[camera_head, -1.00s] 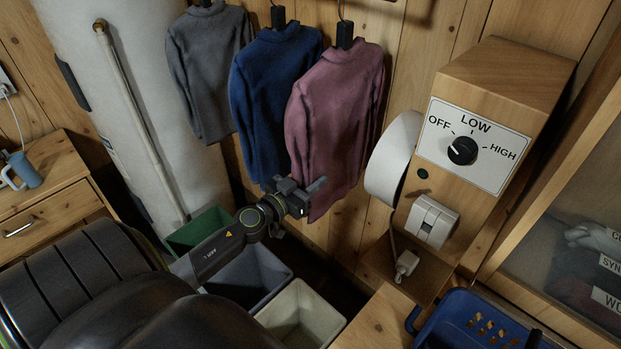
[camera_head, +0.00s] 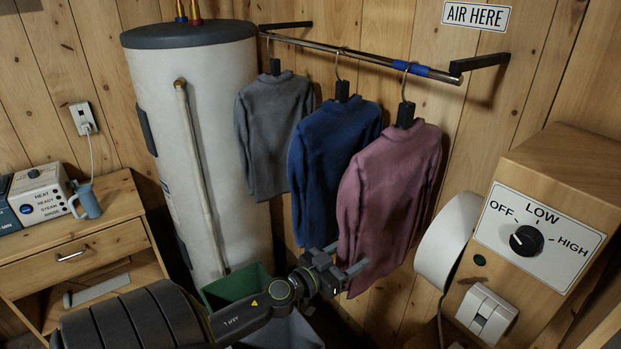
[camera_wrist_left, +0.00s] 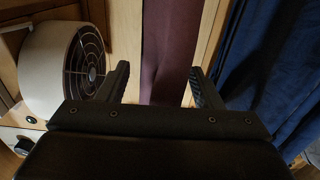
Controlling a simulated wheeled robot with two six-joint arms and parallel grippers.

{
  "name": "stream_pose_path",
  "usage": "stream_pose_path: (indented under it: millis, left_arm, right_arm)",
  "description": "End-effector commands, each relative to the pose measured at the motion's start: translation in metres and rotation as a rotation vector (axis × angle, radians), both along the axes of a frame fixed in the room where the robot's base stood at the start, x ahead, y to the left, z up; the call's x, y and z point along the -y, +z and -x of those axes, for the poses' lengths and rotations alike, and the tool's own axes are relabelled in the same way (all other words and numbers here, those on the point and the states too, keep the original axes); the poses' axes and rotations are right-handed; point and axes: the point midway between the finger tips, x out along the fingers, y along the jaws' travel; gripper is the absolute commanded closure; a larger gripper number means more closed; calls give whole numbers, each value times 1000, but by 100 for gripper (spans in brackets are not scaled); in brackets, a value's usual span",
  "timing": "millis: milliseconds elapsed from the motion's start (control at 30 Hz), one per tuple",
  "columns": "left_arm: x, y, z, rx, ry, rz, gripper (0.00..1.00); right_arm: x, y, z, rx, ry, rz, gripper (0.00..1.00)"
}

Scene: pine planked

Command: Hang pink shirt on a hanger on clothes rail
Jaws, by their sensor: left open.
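The pink shirt (camera_head: 388,200) hangs from a hanger (camera_head: 405,112) whose hook is over the clothes rail (camera_head: 355,56), at the rail's blue-banded right part. My left gripper (camera_head: 352,274) is open, just in front of the shirt's lower left edge. In the left wrist view the pink cloth (camera_wrist_left: 168,50) shows beyond and between the two spread fingers; I cannot tell whether they touch it. The gripper holds nothing that I can see. My right gripper is in neither view.
A blue shirt (camera_head: 332,165) and a grey shirt (camera_head: 270,130) hang to the left. A white round fan (camera_head: 447,240) and wooden dial box (camera_head: 560,170) stand at right. A white tank (camera_head: 200,120) stands behind, with a green bin (camera_head: 232,284) below. An "AIR HERE" sign (camera_head: 476,15) is above.

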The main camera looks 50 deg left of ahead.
Motion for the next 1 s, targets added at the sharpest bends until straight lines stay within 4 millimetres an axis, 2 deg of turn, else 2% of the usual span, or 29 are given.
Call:
stream_pose_path:
  millis: [33, 200, 633, 867, 1000]
  left_arm:
    - [-1, -6, 11, -2, -1, -3, 40]
    - [-3, -7, 39, 0, -3, -5, 40]
    - [-5, -7, 88, -2, -6, -4, 40]
    - [-7, -6, 117, -4, -5, -3, 40]
    - [-10, -4, 131, -5, 2, -4, 40]
  right_arm:
    - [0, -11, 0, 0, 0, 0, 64]
    - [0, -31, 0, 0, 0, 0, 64]
    - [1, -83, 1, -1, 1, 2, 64]
    - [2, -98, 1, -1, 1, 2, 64]
    - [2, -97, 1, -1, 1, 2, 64]
